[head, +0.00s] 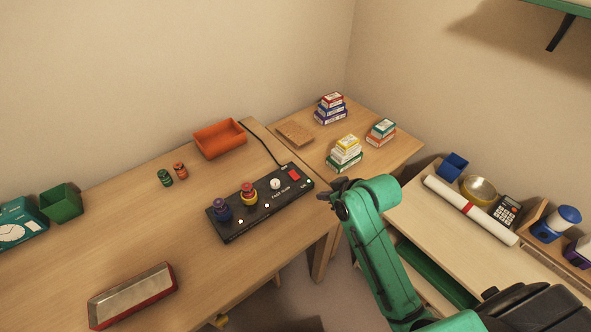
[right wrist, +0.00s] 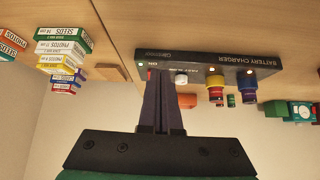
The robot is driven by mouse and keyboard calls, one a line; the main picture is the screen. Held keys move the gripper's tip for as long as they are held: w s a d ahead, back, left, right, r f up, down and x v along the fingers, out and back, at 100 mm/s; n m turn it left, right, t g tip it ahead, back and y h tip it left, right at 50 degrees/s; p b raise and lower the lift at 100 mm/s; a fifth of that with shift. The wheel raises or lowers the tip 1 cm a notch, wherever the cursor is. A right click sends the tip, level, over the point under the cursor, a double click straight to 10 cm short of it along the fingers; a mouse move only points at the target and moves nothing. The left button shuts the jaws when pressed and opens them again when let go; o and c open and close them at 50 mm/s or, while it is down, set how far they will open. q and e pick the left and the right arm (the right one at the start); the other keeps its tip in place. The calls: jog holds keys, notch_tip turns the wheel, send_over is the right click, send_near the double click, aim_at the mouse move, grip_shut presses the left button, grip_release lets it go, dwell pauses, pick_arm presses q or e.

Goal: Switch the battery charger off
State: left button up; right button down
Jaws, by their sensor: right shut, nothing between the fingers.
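The black battery charger (head: 262,212) lies on the wooden desk, its cable running back past the orange tray. It carries a blue battery (head: 222,211), a red and yellow battery (head: 248,194), a white knob (head: 275,184) and a red switch (head: 294,175) at its right end. A small green light shows near that end. My right gripper (head: 334,191) is just right of the charger's right end. In the right wrist view its fingers (right wrist: 164,76) are shut and empty, their tips in front of the charger's switch end (right wrist: 205,61); contact cannot be told. My left gripper is not in view.
An orange tray (head: 220,139) and two loose batteries (head: 173,174) stand behind the charger. Stacked small boxes (head: 345,152) stand on the side table. A red-sided tin (head: 133,295) lies front left. A lower desk at right holds a paper roll (head: 470,208) and a calculator (head: 506,210).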

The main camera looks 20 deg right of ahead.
jog(key=w+r+t+y, duration=0.1)
jog(key=w+r+t, duration=0.1)
jog(key=w+r, duration=0.3)
jog(key=shift+w+a+r+n, duration=0.25)
jog(key=shift+w+a+n, duration=0.15)
jog(key=shift+w, duration=0.4)
send_over(295, 178)
jog(key=f, duration=0.6)
jog(key=shift+s+d, duration=0.25)
jog(key=shift+s, duration=0.05)
jog(key=f, duration=0.3)
jog(key=shift+w+a+f+p, duration=0.15)
jog(key=shift+w+f+p, duration=0.15)
jog(key=shift+f+p, duration=0.1)
jog(key=shift+f, duration=0.25)
